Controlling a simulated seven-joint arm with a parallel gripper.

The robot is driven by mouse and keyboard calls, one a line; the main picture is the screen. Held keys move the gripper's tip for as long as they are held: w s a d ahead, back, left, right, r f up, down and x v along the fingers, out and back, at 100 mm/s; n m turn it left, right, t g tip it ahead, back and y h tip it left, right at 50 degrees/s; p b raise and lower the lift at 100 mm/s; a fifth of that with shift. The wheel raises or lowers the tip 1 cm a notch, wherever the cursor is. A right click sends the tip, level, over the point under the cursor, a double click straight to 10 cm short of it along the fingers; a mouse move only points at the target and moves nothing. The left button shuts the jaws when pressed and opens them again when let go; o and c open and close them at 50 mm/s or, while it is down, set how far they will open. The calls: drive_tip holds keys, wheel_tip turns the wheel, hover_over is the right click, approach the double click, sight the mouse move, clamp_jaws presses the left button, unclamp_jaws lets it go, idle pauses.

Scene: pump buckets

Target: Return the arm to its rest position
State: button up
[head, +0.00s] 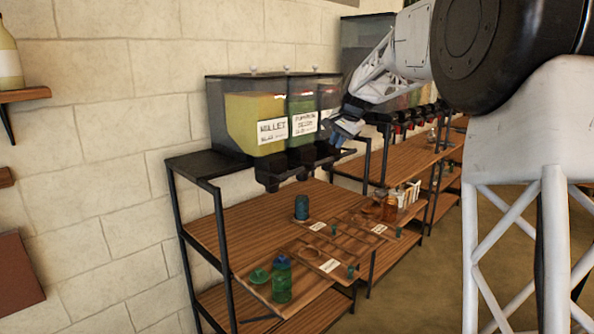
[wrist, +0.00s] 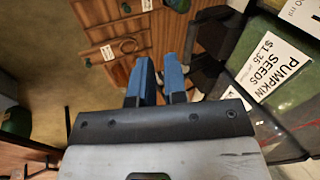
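My gripper (head: 345,128) is raised in front of the dispenser bins, close to the bin with the pumpkin seeds label. In the wrist view its two blue fingers (wrist: 160,65) have a narrow gap between them, and nothing shows in the gap except the wooden surface behind. My white arm reaches in from the upper right of the head view.
The millet bin (head: 245,108) and pumpkin seeds bin (head: 302,104) stand on a black-framed shelf. Below, a wooden board (head: 300,258) carries a green jar (head: 281,283) and green lid (head: 259,276). A blue jar (head: 301,208) stands behind. Open floor lies right.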

drive_tip(key=s+d+f+n+h, duration=0.1)
drive_tip(key=s+d+n, duration=0.1)
drive_tip(key=s, duration=1.4)
drive_tip(key=s+d+f+n+h, duration=0.1)
drive_tip(key=s, duration=1.5)
drive_tip(key=s+d+f+n, duration=0.1)
drive_tip(key=s+f, duration=0.3)
drive_tip(key=s, duration=0.5)
drive_tip(key=s+f+n+g+h, duration=0.1)
drive_tip(key=s+f, duration=0.4)
drive_tip(key=s, duration=0.5)
drive_tip(key=s+d+f+n, duration=0.1)
drive_tip(key=s+f, duration=0.3)
drive_tip(key=s, duration=0.6)
drive_tip(key=shift+s+d+f+n+h, duration=0.2)
drive_tip(key=shift+s+d+n+h, duration=0.1)
drive_tip(key=shift+n, duration=0.2)
